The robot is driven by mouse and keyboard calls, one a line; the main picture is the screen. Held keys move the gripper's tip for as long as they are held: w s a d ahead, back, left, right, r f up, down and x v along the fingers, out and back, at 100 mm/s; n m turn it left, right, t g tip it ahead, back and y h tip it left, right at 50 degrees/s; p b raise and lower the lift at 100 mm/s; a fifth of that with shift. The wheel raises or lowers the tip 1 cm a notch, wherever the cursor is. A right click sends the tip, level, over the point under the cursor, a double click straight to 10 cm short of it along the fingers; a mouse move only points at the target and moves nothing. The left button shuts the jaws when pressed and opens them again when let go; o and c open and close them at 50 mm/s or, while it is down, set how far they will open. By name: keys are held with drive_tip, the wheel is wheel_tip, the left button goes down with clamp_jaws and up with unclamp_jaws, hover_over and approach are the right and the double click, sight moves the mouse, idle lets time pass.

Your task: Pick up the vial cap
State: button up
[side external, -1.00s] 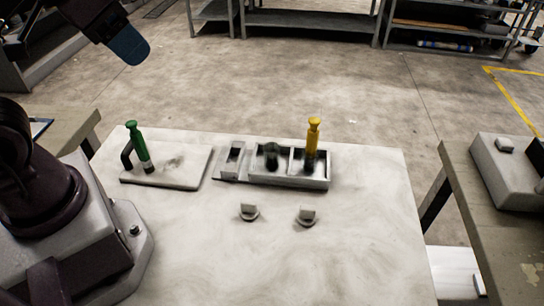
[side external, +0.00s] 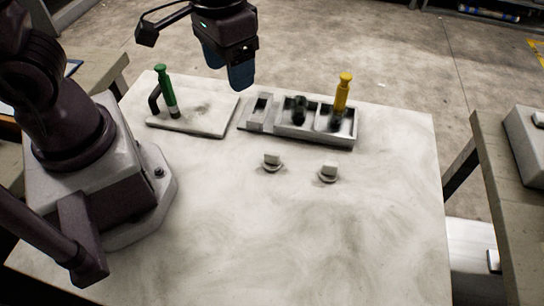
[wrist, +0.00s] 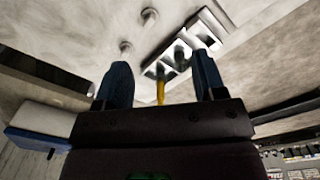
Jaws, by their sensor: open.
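My gripper (side external: 229,72) is in the air above the back of the table, well apart from both. Its blue fingers (wrist: 160,80) are spread with nothing between them in grasp.
A grey compartment tray (side external: 318,138) holds a dark green item (side external: 299,108) and an upright yellow-topped piece (side external: 343,93). A green-topped piece (side external: 165,88) stands on a pale slab (side external: 205,124) at the left. The front of the table (side external: 300,245) is clear.

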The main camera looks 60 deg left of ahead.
wheel_tip(320, 180, down, 8)
drive_tip(key=w+d+n+g, duration=0.1)
drive_tip(key=w+d+n, duration=0.1)
drive_tip(key=d+n, duration=0.15)
drive_tip(key=n, duration=0.5)
hover_over(272, 153)
drive_tip(key=shift+m+t, duration=0.25)
drive_tip(key=shift+t, duration=0.15)
drive_tip(key=f, duration=0.7)
drive_tip(key=shift+s+a+f, duration=0.25)
drive_tip(key=shift+s+f, duration=0.05)
drive_tip(key=shift+s, duration=0.05)
drive_tip(key=shift+w+d+f, duration=0.1)
drive_tip(key=shift+w+f, duration=0.1)
drive_tip(key=shift+f, duration=1.3)
drive_tip(key=shift+w+d+f, duration=0.1)
drive_tip(key=shift+w+f, duration=0.1)
drive_tip(key=shift+f, duration=1.3)
drive_tip(key=c, duration=1)
drive_tip(key=shift+r, duration=0.1)
